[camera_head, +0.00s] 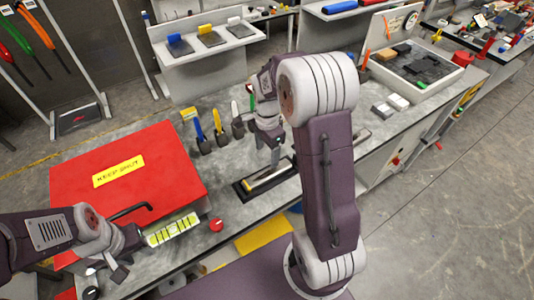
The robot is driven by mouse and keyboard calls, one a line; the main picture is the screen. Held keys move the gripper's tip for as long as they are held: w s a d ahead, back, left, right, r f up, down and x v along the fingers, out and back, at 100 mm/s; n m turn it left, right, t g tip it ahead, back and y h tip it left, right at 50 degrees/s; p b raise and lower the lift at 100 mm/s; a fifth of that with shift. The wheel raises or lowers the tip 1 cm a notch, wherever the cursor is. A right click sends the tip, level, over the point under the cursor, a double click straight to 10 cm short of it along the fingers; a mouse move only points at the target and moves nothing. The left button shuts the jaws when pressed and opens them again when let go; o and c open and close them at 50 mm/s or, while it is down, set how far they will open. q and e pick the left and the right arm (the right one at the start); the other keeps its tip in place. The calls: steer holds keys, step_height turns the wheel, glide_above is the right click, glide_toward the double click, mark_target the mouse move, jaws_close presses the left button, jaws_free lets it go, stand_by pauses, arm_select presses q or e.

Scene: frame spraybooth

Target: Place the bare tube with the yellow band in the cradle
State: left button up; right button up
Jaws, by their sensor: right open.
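A pale tube (270,178) with a yellowish part near its left end lies along a dark, long cradle-like tray (243,194) on the grey bench. My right gripper (275,158) points down over the tube, open, with its fingertips close to the tube's upper side. I cannot tell whether they touch it. My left gripper (112,276) is low at the left, near the bench's front edge, away from the tube. Its fingers are too small to judge.
A red box (130,205) labelled KEEP SHUT takes up the bench's left. A yellow-green striped block (172,229) and a red knob (216,225) sit near the front edge. Several upright handled tools (218,125) stand behind the tray. A bin of blocks (415,65) is at the back right.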

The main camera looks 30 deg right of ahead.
steer(key=s+a+f+n+t, duration=0.1)
steer(key=s+a+n, duration=0.6)
steer(key=s+n, duration=0.5)
steer(key=n, duration=0.4)
steer(key=shift+s+a+f+n, duration=0.2)
steer(key=shift+s+n, duration=0.1)
steer(key=shift+s, duration=0.1)
